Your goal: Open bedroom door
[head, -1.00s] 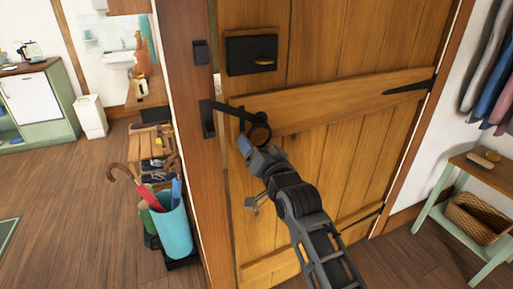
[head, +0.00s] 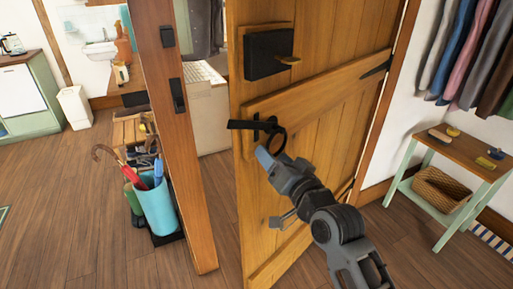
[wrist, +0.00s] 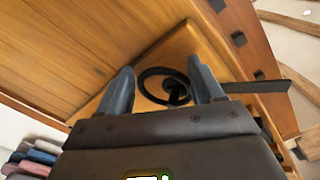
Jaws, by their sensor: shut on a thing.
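The wooden plank bedroom door (head: 320,110) stands ajar, with a gap between its left edge and the post (head: 180,150). A black ring handle with a latch bar (head: 255,127) is on its face, below a black lock box (head: 268,54). My gripper (head: 270,155) is at the ring. In the wrist view the ring (wrist: 165,85) shows between the two fingers of my gripper (wrist: 162,85), and they are shut on it. The exact contact is hard to see.
A blue umbrella stand (head: 158,205) is left of the post. At right stand a green side table (head: 455,150) with a basket (head: 440,188) and hanging clothes (head: 470,50). Wooden floor (head: 70,220) is clear at left. Another room shows through the gap.

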